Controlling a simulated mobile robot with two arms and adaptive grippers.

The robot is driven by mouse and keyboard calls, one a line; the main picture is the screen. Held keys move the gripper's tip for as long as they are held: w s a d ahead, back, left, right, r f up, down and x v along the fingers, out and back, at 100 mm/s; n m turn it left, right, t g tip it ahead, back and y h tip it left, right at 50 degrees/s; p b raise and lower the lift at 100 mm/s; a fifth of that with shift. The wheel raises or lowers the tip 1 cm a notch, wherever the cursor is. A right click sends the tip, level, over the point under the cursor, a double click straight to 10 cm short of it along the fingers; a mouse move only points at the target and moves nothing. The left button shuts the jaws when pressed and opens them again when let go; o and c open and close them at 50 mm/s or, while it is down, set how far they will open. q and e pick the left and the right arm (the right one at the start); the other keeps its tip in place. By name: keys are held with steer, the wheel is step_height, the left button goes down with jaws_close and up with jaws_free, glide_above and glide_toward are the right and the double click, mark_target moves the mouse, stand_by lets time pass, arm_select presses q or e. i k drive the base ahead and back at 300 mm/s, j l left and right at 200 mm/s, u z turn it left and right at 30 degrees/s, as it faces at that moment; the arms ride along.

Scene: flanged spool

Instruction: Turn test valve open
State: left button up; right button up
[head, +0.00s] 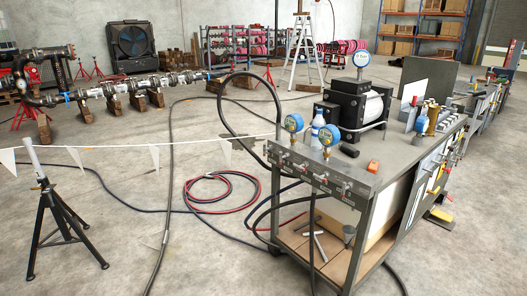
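A metal panel (318,174) with a row of several small valves and fittings runs along the near edge of the workbench. I cannot tell which of them is the test valve, and the handle positions are too small to read. Two blue-rimmed pressure gauges (293,123) stand just above the panel. A third gauge (361,60) sits on top of a black and silver pump unit (347,104). Black hoses (229,100) loop from the panel area to the floor. Neither of my grippers is in view.
Red and black hoses (222,207) coil on the floor. A black tripod stand (62,220) with a pennant line is at left. Flanged piping (120,88) stands behind.

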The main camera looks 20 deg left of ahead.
mark_target(265, 149)
steer(key=i+j, duration=0.7)
steer(key=j, duration=0.15)
steer(key=z, duration=0.05)
